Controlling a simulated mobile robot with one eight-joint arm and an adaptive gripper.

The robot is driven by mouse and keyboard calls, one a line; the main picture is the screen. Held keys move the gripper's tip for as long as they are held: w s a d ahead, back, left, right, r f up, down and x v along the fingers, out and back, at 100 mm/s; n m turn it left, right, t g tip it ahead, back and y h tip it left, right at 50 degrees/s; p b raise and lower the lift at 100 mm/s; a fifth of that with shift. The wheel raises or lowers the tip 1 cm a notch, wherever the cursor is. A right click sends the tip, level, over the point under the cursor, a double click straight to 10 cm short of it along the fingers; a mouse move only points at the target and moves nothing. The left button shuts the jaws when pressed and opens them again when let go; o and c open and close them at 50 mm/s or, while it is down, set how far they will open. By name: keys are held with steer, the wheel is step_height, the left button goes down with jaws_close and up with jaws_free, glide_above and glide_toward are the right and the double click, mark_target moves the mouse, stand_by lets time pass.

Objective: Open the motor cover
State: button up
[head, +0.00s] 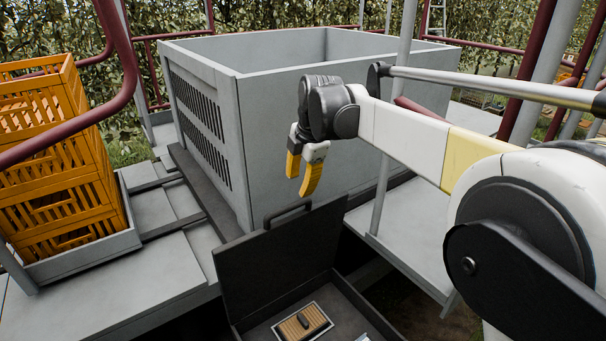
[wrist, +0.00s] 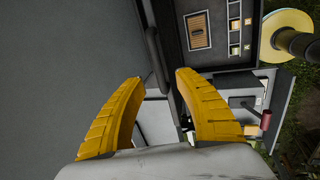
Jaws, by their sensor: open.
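The motor cover (head: 280,255) is a dark grey flat panel with a bar handle (head: 287,214) on its upper edge. In the head view it stands raised, hinged up from an open compartment (head: 345,300). In the wrist view the handle (wrist: 157,55) shows just beyond the fingertips, beside the dark edge of the cover. My gripper (head: 302,176) has yellow fingers spread apart with nothing between them. It hangs above the cover's upper edge, apart from the handle in the head view. The fingers also show in the wrist view (wrist: 160,76).
A large grey slotted bin (head: 340,130) stands close behind the gripper. Orange crates (head: 60,150) are stacked at left. A slatted wooden panel (head: 302,321) lies inside the compartment. Dark red rails (head: 125,60) and a grey post (head: 393,130) stand around.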

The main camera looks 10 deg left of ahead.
mark_target(290, 206)
steer(key=shift+n, duration=0.4)
steer(key=x, duration=0.7)
steer(key=a+p+x, duration=0.1)
steer(key=x, duration=0.3)
steer(key=shift+r, duration=0.15)
steer(key=shift+d, duration=0.1)
jaws_close()
